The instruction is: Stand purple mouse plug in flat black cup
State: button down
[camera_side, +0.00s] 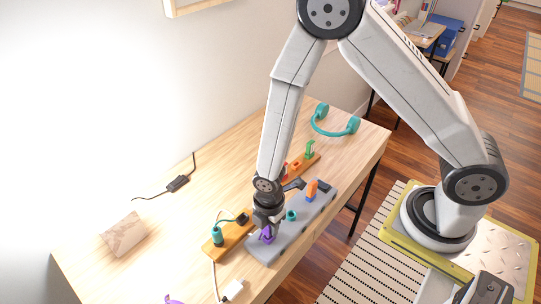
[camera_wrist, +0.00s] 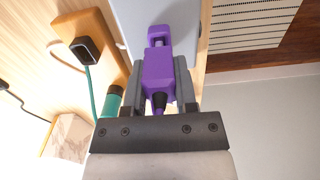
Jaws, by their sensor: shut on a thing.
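The purple mouse plug (camera_wrist: 158,68) is between the two fingers of my gripper (camera_wrist: 161,80), which is shut on it. In the wrist view its narrower end points away from the palm, over the grey board, and its dark cord end faces the palm. In the side view the purple plug (camera_side: 267,236) shows just below my gripper (camera_side: 267,226), above the near end of the grey board (camera_side: 262,250). I cannot tell if it touches the board. A dark shape (camera_side: 294,185) shows beside the board's far part; I cannot tell if it is the flat black cup.
An orange plug (camera_side: 311,188) and a teal round piece (camera_side: 291,215) are on the grey board. A wooden board (camera_side: 231,236) with a teal piece (camera_side: 217,236) and a black piece (camera_wrist: 85,50) lies left. Teal headphones (camera_side: 335,122) lie at the back.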

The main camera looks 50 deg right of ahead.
jog(key=shift+r, duration=0.65)
jog(key=shift+r, duration=0.6)
jog(key=shift+r, duration=0.2)
jog(key=shift+r, duration=2.35)
jog(key=w+f, duration=0.1)
jog(key=w, duration=0.8)
jog(key=shift+w+f, duration=0.2)
jog(key=shift+w, duration=0.05)
jog(key=shift+f, duration=0.15)
jog(key=shift+f, duration=2.7)
